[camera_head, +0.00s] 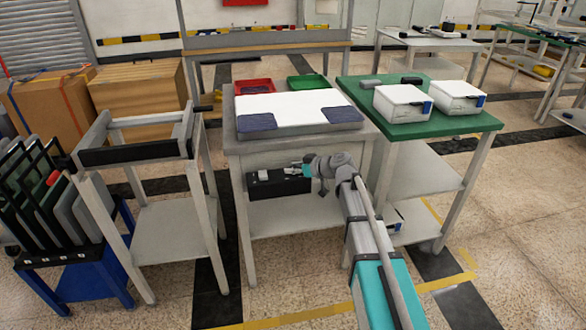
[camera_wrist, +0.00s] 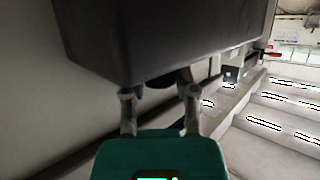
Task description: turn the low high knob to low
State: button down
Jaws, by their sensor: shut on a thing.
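A dark control box (camera_head: 278,184) is mounted on the front of the middle table, below its top. In the wrist view the box (camera_wrist: 160,40) fills the upper middle. A dark knob (camera_wrist: 160,82) shows at the box's lower edge, partly hidden by the fingers. My gripper (camera_wrist: 158,88) has its two fingers on either side of the knob and is shut on it. In the head view my gripper (camera_head: 298,165) is at the right part of the box and hides the knob. The low and high marks cannot be read, so the knob's setting cannot be told.
The middle table (camera_head: 233,152) carries a white sheet (camera_head: 290,105), blue pads, a red tray (camera_head: 255,86) and a green tray (camera_head: 306,86). A green-topped table (camera_head: 415,130) with white boxes stands close on the right. A grey frame stand (camera_head: 150,215) is on the left.

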jog(key=shift+s+f, duration=0.1)
jog(key=c, duration=0.7)
grip_release()
jog(key=shift+o, duration=0.2)
jog(key=shift+m+t, duration=0.4)
jog(key=shift+m+t+h, duration=1.2)
jog(key=shift+m, duration=0.1)
jog(key=shift+m+t+h, duration=0.8)
jog(key=shift+m+h, duration=0.2)
jog(key=shift+m, duration=0.1)
jog(key=shift+m+t+h, duration=1)
jog(key=shift+m+h, duration=1)
jog(key=shift+h, duration=0.2)
jog(key=shift+a+m+h, duration=0.1)
jog(key=shift+m+h, duration=1.7)
jog(key=shift+h, duration=0.3)
